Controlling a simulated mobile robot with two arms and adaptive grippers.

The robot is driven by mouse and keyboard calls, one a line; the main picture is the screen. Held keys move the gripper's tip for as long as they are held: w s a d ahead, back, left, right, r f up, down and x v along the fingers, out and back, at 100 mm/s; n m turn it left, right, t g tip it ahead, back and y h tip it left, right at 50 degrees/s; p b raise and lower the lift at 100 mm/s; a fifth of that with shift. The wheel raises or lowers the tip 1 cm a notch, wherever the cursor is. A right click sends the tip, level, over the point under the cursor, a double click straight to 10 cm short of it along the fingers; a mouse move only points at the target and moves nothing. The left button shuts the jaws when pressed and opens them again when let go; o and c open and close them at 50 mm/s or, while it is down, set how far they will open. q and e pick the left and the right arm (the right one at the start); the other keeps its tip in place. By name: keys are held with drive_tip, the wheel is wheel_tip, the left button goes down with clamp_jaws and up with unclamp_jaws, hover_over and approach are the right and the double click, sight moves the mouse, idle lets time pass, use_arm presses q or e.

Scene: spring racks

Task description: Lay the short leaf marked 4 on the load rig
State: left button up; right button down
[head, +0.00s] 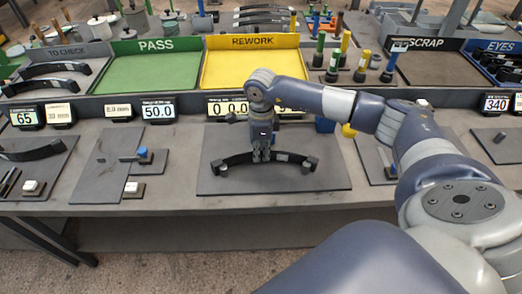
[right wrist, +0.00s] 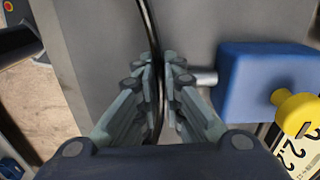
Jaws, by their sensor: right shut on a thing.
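A dark curved leaf (head: 236,159) spans the middle of the grey plate of the load rig (head: 330,182). Its two ends are low, close to small round supports (head: 307,166) on the plate. I cannot tell whether it touches them. My right gripper (head: 262,158) is above the plate and shut on the leaf near its middle. In the right wrist view the leaf (right wrist: 152,45) runs between the closed fingers (right wrist: 158,85). No mark 4 is readable. The rig's blue block (right wrist: 260,80) with a yellow knob (right wrist: 299,112) stands beside the fingers. My left gripper is not seen.
Behind the rig are a green PASS tray (head: 150,75), a yellow REWORK tray (head: 215,72) and a SCRAP tray (head: 425,68). The TO CHECK tray (head: 95,62) at left holds several dark leaves. Coloured-handled tools (head: 340,55) stand behind my right arm. Small displays (head: 158,109) line the shelf.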

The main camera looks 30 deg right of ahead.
drive_tip(key=shift+f, duration=0.1)
idle(0.4)
drive_tip(key=c, duration=1.7)
unclamp_jaws()
drive_tip(key=shift+s+a, duration=0.1)
drive_tip(key=shift+o, duration=0.2)
drive_tip(key=o, duration=0.5)
drive_tip(key=shift+f, duration=0.1)
drive_tip(key=shift+r+p, duration=2.2)
drive_tip(key=shift+r, duration=1.9)
